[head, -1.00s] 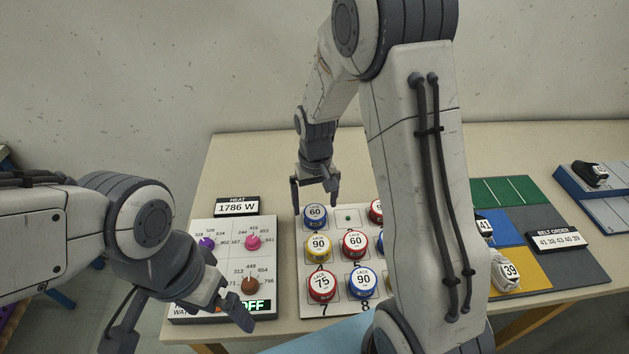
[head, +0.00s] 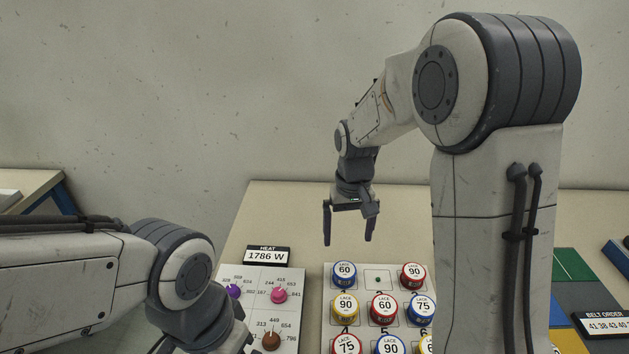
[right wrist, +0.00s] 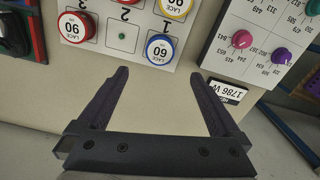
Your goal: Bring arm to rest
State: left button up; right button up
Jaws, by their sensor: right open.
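My right gripper (head: 348,226) is open and empty, its fingers pointing down above the back of the table, behind the board of lace tins. The right wrist view shows its two fingers (right wrist: 160,97) spread apart with nothing between them. The nearest tin is the blue "60" lace tin (head: 344,274), which also shows beyond the fingers in the right wrist view (right wrist: 160,49). My left arm comes in at the lower left; its wrist (head: 205,320) is by the heat panel, and its fingertips are cut off by the bottom edge.
The white heat panel (head: 258,303) has purple, pink and brown knobs and a "1786 W" display (head: 265,256). The white tin board (head: 377,296) holds several red, blue and yellow tins. A "BELT ORDER" sign (head: 604,323) is at right. The table's back strip (head: 290,210) is clear.

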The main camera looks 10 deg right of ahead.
aim_at(345, 270)
notch_tip(345, 270, down, 12)
jog(key=shift+f, duration=0.2)
jog(key=shift+r, duration=0.2)
dwell(0.3)
